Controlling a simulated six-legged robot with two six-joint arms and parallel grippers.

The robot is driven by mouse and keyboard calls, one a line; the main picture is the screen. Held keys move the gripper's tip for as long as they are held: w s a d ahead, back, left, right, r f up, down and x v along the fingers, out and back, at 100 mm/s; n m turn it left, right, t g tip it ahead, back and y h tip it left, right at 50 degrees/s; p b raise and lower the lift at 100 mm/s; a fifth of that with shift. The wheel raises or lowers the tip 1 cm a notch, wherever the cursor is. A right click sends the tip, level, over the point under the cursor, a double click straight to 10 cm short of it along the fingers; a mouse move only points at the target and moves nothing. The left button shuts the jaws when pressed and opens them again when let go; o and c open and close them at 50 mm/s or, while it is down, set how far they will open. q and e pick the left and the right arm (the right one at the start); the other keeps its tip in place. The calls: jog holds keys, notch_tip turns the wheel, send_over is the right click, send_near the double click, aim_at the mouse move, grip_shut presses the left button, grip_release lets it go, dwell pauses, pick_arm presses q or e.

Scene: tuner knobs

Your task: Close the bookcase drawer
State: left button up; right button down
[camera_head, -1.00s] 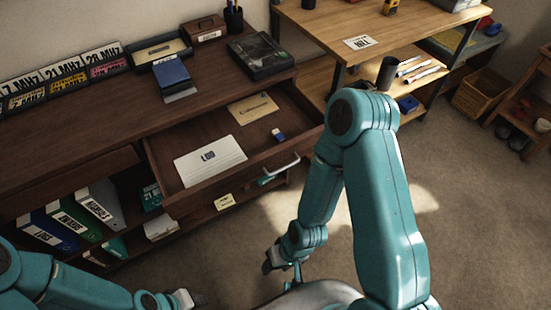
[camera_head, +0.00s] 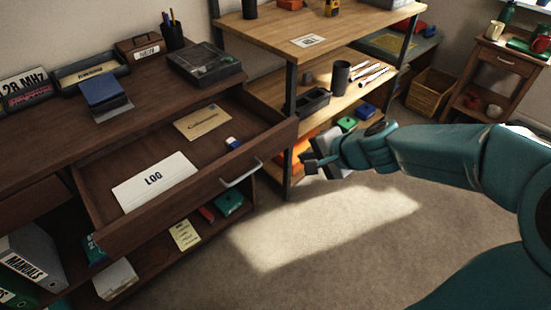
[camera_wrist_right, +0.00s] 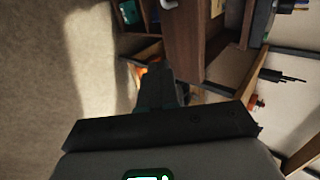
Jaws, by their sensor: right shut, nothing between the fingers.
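The bookcase drawer (camera_head: 113,236) is pulled out of the dark wood bookcase (camera_head: 60,133) in the head view. It holds a white LOG sheet (camera_head: 154,182), a tan envelope (camera_head: 202,123) and a small blue and white item (camera_head: 232,143). Its pale metal handle (camera_head: 241,173) is on the front panel. My right gripper (camera_head: 308,164) is shut and empty, to the right of the handle and apart from it, in front of the wooden shelf unit. My left gripper is out of view.
The wooden shelf unit (camera_head: 262,33) stands right of the bookcase, with a dark cup (camera_head: 341,76) and a black tray (camera_head: 312,102) on its middle shelf. Binders (camera_head: 34,252) stand below the drawer. The carpet (camera_head: 350,235) in front is clear.

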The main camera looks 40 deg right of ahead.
aim_at(269, 152)
jog(key=shift+w+r+b+x, duration=0.3)
jog(key=shift+r+b+x, duration=0.05)
jog(key=shift+x, duration=1.8)
jog(key=shift+w+r+b+x, duration=0.3)
jog(key=shift+x, duration=1.8)
jog(key=shift+w+r+b+x, duration=0.35)
jog(key=shift+x, duration=1.8)
jog(key=shift+s+a, duration=0.1)
